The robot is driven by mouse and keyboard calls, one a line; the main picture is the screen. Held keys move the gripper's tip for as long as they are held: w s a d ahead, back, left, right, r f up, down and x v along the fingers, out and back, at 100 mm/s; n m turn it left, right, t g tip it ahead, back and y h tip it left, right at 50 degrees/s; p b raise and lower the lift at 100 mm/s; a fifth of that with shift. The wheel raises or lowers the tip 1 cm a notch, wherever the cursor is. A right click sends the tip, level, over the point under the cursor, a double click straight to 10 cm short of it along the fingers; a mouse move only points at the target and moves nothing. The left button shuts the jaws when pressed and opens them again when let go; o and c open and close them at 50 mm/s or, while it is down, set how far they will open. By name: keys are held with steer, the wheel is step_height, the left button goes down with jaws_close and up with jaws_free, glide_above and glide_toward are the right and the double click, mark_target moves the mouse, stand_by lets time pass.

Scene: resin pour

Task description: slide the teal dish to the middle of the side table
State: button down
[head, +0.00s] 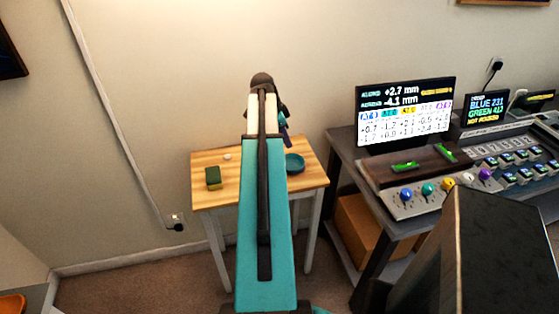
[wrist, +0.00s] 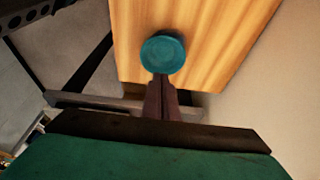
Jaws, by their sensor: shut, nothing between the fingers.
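The teal dish (head: 295,163) is on the wooden side table (head: 312,181), right of the table's middle and partly covered by my arm in the head view. In the wrist view the round dish (wrist: 164,52) lies on the table top (wrist: 215,35), just beyond my fingertips. My gripper (wrist: 162,77) is shut and empty, its tips at the dish's near rim; I cannot tell if they touch it. In the head view my gripper (head: 288,142) points down behind the dish, with its tips hard to make out.
A green and yellow block (head: 213,178) and a small white object (head: 227,156) lie on the table's left part. To the right stands a dark bench (head: 345,148) with a monitor (head: 405,110) and a control panel (head: 480,170). The wall is behind the table.

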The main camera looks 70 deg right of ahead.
steer(key=shift+w, duration=0.15)
steer(key=shift+f, duration=0.15)
steer(key=p, duration=0.3)
glide_above(296, 166)
steer(key=w+a, duration=0.1)
step_height(296, 166, down, 9)
steer(key=shift+r, duration=0.15)
steer(key=shift+w+f, duration=0.1)
steer(key=shift+f, duration=0.15)
steer(key=shift+w+a+r+p, duration=0.1)
steer(key=shift+w+a+p, duration=0.4)
steer(key=shift+w+a, duration=0.7)
steer(key=shift+w, duration=0.3)
steer(key=shift+a, duration=0.15)
